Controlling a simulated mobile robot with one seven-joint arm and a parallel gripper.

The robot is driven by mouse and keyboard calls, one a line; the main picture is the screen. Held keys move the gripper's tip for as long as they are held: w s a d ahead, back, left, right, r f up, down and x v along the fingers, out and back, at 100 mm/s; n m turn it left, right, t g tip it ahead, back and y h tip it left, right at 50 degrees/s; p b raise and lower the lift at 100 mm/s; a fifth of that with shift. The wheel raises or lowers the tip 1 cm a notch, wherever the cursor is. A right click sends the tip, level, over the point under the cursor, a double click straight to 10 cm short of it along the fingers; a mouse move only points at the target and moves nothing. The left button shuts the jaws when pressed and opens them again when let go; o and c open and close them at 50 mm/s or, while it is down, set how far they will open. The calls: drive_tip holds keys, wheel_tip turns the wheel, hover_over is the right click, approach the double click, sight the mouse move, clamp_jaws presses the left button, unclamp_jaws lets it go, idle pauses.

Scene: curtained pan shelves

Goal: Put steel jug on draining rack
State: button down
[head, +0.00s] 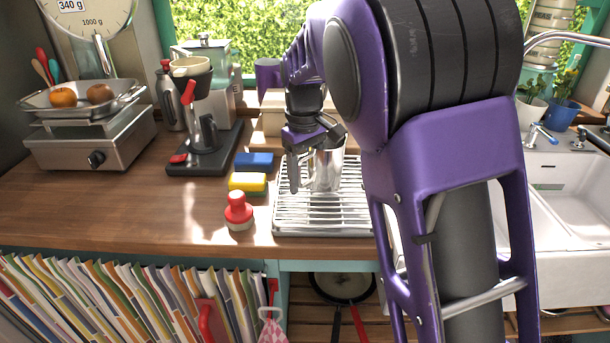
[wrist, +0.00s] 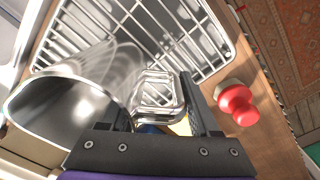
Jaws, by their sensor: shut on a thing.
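The steel jug (head: 328,172) is shiny and stands about upright over the back part of the wire draining rack (head: 318,219). In the wrist view the jug (wrist: 66,112) shows its open mouth at the left, with its body reaching towards the rack wires (wrist: 196,38). My gripper (head: 296,176) is at the jug's left side in the head view. In the wrist view my gripper (wrist: 161,108) has its fingers on either side of the jug's looped handle and is shut on it. I cannot tell whether the jug's base touches the rack.
A red-topped stamp-like object (head: 238,210), a yellow sponge (head: 248,182) and a blue block (head: 254,160) lie left of the rack. A coffee maker (head: 205,135) and a scale (head: 90,138) stand further left. A white sink (head: 565,215) is at the right.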

drive_tip(key=shift+f, duration=0.2)
drive_tip(key=shift+c, duration=0.2)
unclamp_jaws()
wheel_tip(320, 180, up, 17)
drive_tip(key=p, duration=0.3)
drive_tip(key=shift+s+r, duration=0.2)
drive_tip(key=shift+a, duration=0.1)
clamp_jaws()
idle(0.5)
idle(0.9)
